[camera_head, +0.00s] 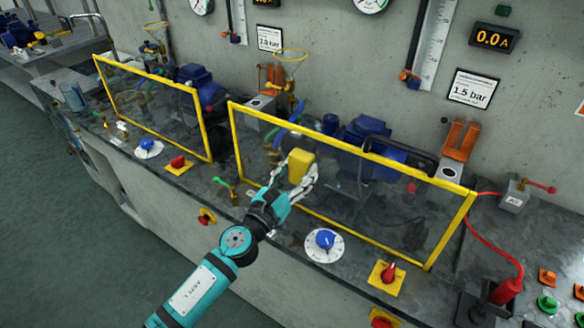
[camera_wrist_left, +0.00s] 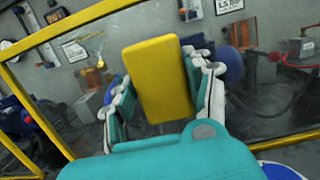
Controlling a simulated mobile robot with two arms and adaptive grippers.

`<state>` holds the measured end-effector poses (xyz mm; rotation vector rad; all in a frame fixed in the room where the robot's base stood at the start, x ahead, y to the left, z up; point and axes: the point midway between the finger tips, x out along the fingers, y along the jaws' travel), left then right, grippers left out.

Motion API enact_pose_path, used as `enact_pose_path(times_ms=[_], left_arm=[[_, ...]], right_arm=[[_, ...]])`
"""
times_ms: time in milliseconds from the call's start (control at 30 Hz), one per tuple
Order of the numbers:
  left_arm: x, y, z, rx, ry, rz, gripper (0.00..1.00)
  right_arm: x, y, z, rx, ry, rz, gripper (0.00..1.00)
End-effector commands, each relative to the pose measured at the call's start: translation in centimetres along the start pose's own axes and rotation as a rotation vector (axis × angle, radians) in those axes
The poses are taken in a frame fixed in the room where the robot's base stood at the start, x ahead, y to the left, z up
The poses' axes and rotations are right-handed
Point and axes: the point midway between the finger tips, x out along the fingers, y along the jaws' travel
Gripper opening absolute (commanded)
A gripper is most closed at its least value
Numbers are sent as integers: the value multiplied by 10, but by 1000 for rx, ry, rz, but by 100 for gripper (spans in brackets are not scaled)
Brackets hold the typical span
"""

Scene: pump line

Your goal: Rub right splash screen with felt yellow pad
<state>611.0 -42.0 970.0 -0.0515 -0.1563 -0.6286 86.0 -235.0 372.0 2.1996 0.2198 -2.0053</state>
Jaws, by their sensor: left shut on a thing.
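The right splash screen (camera_head: 400,195) is a clear upright pane in a yellow frame, standing on the bench in the head view. Its surface looks smudged. It also fills much of the left wrist view (camera_wrist_left: 72,75). My left gripper (camera_head: 297,172) is in front of the left part of this pane. It is shut on the yellow felt pad (camera_head: 301,165), which sits between the fingers in the left wrist view (camera_wrist_left: 158,78). The pad is close to the pane; I cannot tell whether it touches. My right gripper is not in view.
A left splash screen (camera_head: 150,105) stands beside it. Below the right screen are a blue knob (camera_head: 325,239) and a red switch (camera_head: 388,273). A red cable (camera_head: 507,250) and a grey box (camera_head: 514,197) are at the right. Blue pumps (camera_head: 365,135) stand behind the pane.

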Motion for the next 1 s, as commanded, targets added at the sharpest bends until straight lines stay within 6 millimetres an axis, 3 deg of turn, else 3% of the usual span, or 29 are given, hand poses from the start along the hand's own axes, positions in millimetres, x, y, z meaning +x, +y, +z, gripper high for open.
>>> enact_pose_path(times_ms=[1000], left_arm=[[2, -70, 0, -2, 0, -2, 25]], right_arm=[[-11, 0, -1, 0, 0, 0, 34]])
